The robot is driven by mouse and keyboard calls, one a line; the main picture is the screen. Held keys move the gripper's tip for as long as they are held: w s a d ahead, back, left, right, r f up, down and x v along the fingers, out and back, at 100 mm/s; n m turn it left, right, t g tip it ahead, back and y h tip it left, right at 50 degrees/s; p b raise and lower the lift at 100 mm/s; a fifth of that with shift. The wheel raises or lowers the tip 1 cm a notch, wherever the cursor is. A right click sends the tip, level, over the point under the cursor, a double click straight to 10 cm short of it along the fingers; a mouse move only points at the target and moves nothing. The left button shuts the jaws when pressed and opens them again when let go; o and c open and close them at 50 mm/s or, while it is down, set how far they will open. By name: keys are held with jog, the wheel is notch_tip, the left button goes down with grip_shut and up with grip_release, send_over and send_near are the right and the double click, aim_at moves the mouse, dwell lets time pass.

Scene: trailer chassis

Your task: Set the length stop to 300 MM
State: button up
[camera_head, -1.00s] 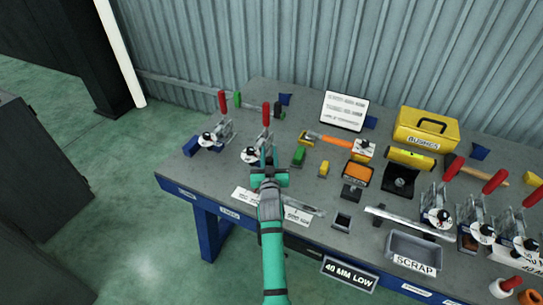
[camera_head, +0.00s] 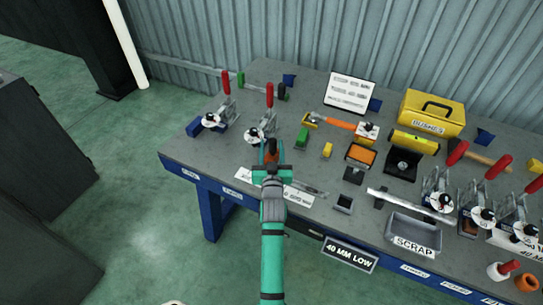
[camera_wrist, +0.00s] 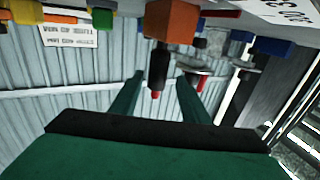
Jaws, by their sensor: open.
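My gripper (camera_head: 271,155) is open at the front left of the bench, its teal fingers pointing toward the back. An orange block (camera_wrist: 172,20) with a black stem and red tip (camera_wrist: 155,95) shows between the fingers in the wrist view. The stem seems to lie between the fingers without clear contact. A small orange part (camera_head: 271,147) also shows at the fingertips in the head view. I cannot tell for certain whether it is the length stop. A white label (camera_wrist: 285,10), cut off and inverted, seems to read 300. Another white label (camera_head: 298,196) lies beside the gripper, partly hidden.
A grey SCRAP tray (camera_head: 413,232), a yellow BUSHES box (camera_head: 432,112) and more clamps (camera_head: 438,190) fill the right side. The bench's left front corner (camera_head: 180,158) is clear.

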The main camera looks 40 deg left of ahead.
jog(key=shift+v, duration=2.35)
jog(key=shift+w, duration=0.1)
jog(key=shift+c, duration=0.4)
